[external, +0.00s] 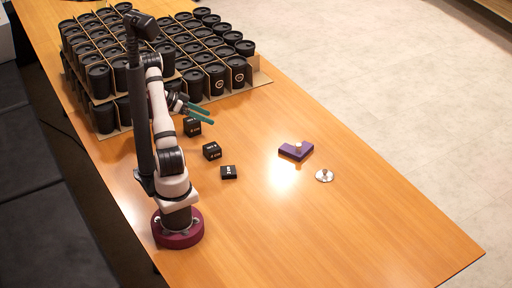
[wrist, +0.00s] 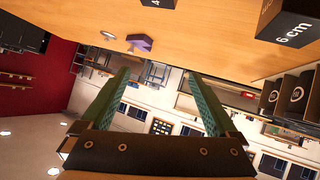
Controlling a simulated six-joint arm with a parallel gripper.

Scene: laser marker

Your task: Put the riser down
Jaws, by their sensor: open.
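Three black labelled riser blocks stand apart on the wooden table: a far one (external: 192,127), a middle one (external: 212,151) and a low near one (external: 228,172). In the wrist view, a block marked "6 cm" (wrist: 290,24) is at the upper right, and part of another black block (wrist: 158,3) is at the top edge. My gripper (external: 209,115) has its green fingers spread, with nothing between them. It is in the air close to the far block. In the wrist view the gripper (wrist: 158,75) is also empty.
A purple block (external: 296,150) with a small pale piece on it and a silver disc with a knob (external: 324,175) are at the right. Cardboard trays of black cups (external: 193,86) stand behind my gripper. The table's (external: 370,225) right front is clear.

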